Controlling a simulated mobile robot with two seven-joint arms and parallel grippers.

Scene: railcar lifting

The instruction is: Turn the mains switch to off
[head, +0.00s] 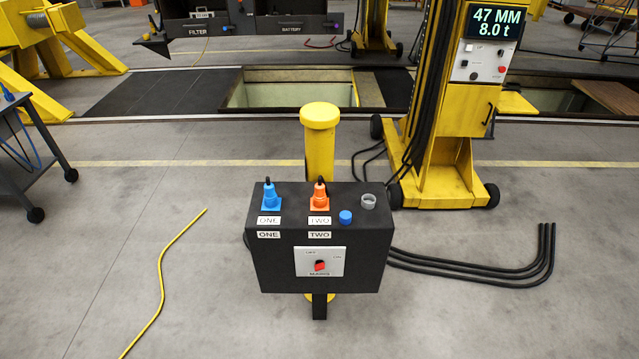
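The mains switch (320,266) is a small red knob on a white plate (335,269) marked MAINS. Faint lettering on the plate seems to read OFF at its upper left and ON at its upper right. I cannot tell for sure which mark the knob points to. The plate is on the front of a black box (275,274) mounted on a yellow post (320,150). A blue plug (271,197) stands upright on the box's top above labels ONE, and an orange plug (319,196) above labels TWO. Neither of my grippers is in view.
A blue cap (346,217) and a grey ring-shaped socket (368,201) are on the box's top. Black cables (480,266) and a yellow hose (161,280) lie on the floor. A yellow lifting column (450,150) displays 47 MM, 8.0 t. Floor before the box is clear.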

